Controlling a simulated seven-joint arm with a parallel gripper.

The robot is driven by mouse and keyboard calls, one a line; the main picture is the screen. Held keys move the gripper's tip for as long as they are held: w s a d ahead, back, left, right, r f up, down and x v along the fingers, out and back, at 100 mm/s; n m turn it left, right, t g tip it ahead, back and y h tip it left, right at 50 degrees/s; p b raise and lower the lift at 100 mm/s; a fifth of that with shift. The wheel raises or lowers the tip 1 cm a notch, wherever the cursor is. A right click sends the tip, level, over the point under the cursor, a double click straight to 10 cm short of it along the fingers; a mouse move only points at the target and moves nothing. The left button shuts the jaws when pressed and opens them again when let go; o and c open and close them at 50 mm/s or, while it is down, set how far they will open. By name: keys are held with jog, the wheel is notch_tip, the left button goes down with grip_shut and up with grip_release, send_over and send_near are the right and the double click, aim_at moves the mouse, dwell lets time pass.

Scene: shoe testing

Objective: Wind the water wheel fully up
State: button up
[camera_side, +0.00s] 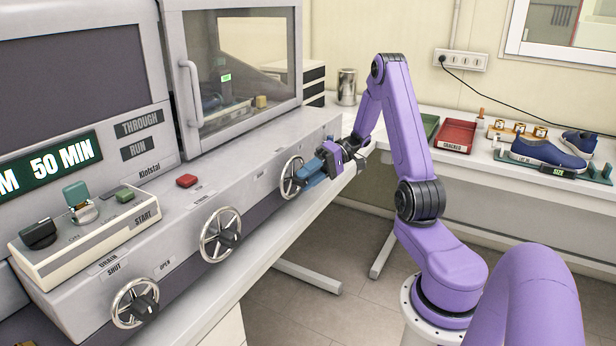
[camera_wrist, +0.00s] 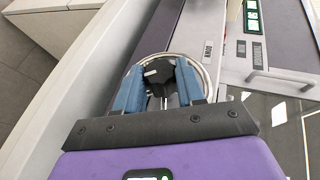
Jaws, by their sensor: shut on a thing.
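A silver handwheel with a dark centre knob stands at the far right of the machine's front in the side view (camera_side: 286,180). The wheel also shows in the wrist view (camera_wrist: 207,78), its rim curving around my fingertips. My gripper (camera_side: 308,177) reaches it from the right, and its blue fingers (camera_wrist: 158,76) lie on both sides of the black knob (camera_wrist: 157,70). They are shut on that knob, inside the rim. The small label by this wheel is too small to read for certain. The fingers hide part of the wheel in the side view.
Two more handwheels, a middle one (camera_side: 220,235) and a left one (camera_side: 135,303), stick out of the same front. A glass door with a handle (camera_side: 190,105) is above. A control box (camera_side: 85,235) stands at left. Red and green trays and a blue shoe (camera_side: 545,153) are on the back bench.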

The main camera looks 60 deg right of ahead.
jog(key=m+t+y, duration=0.1)
jog(key=y, duration=0.2)
jog(key=f+m+t+y, duration=0.1)
jog(key=y, duration=0.2)
jog(key=shift+d+m, duration=0.1)
jog(key=shift+m, duration=0.2)
dwell(0.5)
jog(key=o, duration=1)
jog(key=shift+o, duration=0.2)
jog(key=v, duration=0.7)
jog(key=shift+s+f, duration=0.15)
jog(key=shift+d, duration=0.1)
